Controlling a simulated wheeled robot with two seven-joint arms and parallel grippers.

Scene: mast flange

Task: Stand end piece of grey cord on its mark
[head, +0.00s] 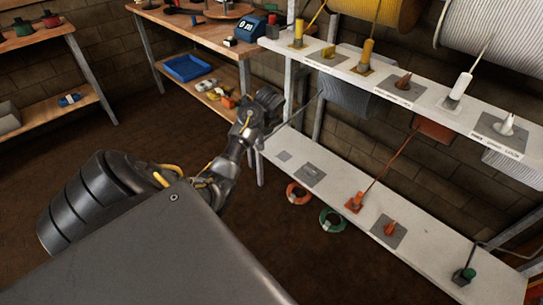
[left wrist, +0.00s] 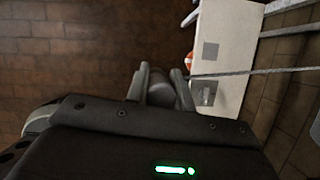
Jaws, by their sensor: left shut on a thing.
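My left gripper (head: 268,100) is in the air just left of the lower shelf's far end. In the left wrist view its fingers (left wrist: 162,76) are shut on a grey end piece (left wrist: 162,92), partly hidden between them. The grey cord (left wrist: 250,72) runs from the gripper across the shelf; in the head view the cord (head: 303,109) rises toward a grey spool (head: 346,95). A small bare grey square mark (head: 283,156) lies on the shelf's far end, also seen in the left wrist view (left wrist: 210,51). My right gripper is out of view.
Beside the mark is a grey plate (head: 319,180) with a small grey fitting. Farther along the lower shelf (head: 330,199) stand an orange end piece (head: 355,202) with a taut cord, an orange fitting (head: 390,229) and a green piece (head: 465,275). The upper shelf (head: 430,98) overhangs behind.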

